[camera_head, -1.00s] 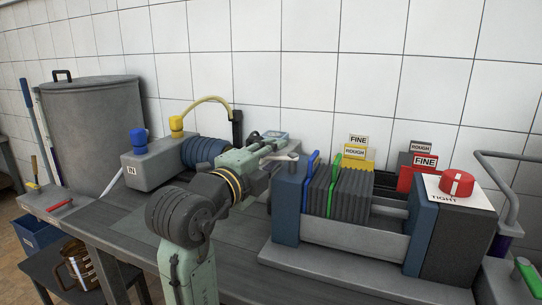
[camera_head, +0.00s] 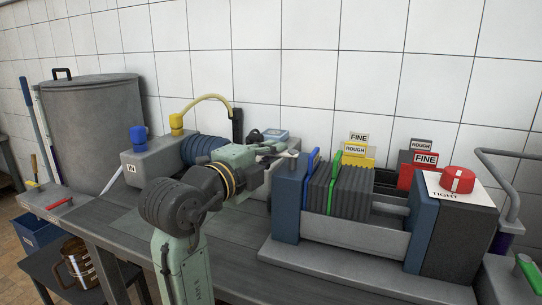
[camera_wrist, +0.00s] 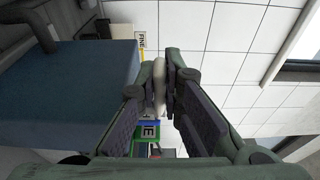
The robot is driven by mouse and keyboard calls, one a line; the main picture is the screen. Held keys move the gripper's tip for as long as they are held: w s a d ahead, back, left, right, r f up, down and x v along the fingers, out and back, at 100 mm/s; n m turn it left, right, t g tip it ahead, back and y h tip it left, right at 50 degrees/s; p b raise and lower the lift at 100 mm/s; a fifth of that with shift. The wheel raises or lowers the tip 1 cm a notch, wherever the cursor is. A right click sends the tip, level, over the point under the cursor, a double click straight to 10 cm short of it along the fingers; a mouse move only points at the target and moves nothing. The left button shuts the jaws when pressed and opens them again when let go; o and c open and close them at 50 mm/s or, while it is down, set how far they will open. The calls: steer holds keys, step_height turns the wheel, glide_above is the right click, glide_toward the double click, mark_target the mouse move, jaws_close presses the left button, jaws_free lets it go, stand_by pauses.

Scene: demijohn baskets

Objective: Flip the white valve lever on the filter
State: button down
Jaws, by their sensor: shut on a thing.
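The filter is a press with a blue end block (camera_head: 287,198) and a pack of grey plates. Its white valve lever (camera_wrist: 159,88) shows in the wrist view as a pale upright bar between my two fingertips. In the head view a small pale piece of the lever (camera_head: 293,154) shows at the top left of the blue block. My gripper (camera_wrist: 164,85) is shut on the lever; in the head view my gripper (camera_head: 272,148) reaches it from the left. My wrist hides part of the lever's mount.
A grey pump box (camera_head: 155,165) with blue and yellow caps and a dark blue ribbed part stand left of the filter. A red knob (camera_head: 458,180) sits on the filter's right end. Labelled FINE and ROUGH packs stand behind. A tiled wall closes the back.

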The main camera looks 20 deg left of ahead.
steer(key=shift+w+f+m+g+h+b, duration=0.1)
steer(key=shift+w+m+g+h+b, duration=0.1)
steer(key=shift+m+h+b, duration=0.3)
steer(key=shift+w+f+m+g+h+b, duration=0.1)
steer(key=shift+w+m+g+h, duration=0.15)
steer(key=shift+h, duration=0.45)
steer(key=shift+r+m+h, duration=0.2)
steer(key=shift+m+h, duration=0.35)
steer(key=shift+h, duration=0.05)
steer(key=c, duration=1.7)
jaws_free()
steer(key=shift+s, duration=0.1)
steer(key=v, duration=1.2)
steer(key=shift+a+r, duration=0.1)
steer(key=shift+r, duration=0.1)
